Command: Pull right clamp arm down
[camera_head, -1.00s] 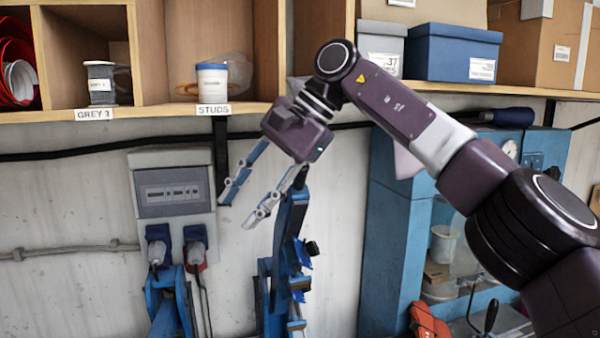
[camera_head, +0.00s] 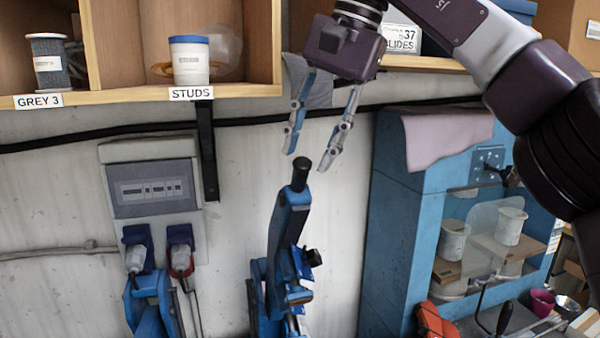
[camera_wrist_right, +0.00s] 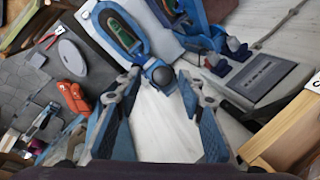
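The right clamp arm (camera_head: 287,232) is a blue upright lever with a black knob (camera_head: 301,172) on top, standing in front of the pale wall. My right gripper (camera_head: 305,161) is open and points down just above the knob, its fingertips on either side of the knob's top. In the right wrist view, the knob (camera_wrist_right: 162,76) shows between the spread fingertips of the gripper (camera_wrist_right: 159,77). I cannot tell if either finger touches it. Another blue lever part (camera_head: 150,300) stands lower left. My left gripper is not in view.
A wooden shelf (camera_head: 130,95) with a STUDS tub (camera_head: 189,62) runs above. A grey wall box (camera_head: 152,190) with plugs is at left. A blue cabinet (camera_head: 395,215) stands close at right, with an orange tool (camera_head: 435,320) at its foot.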

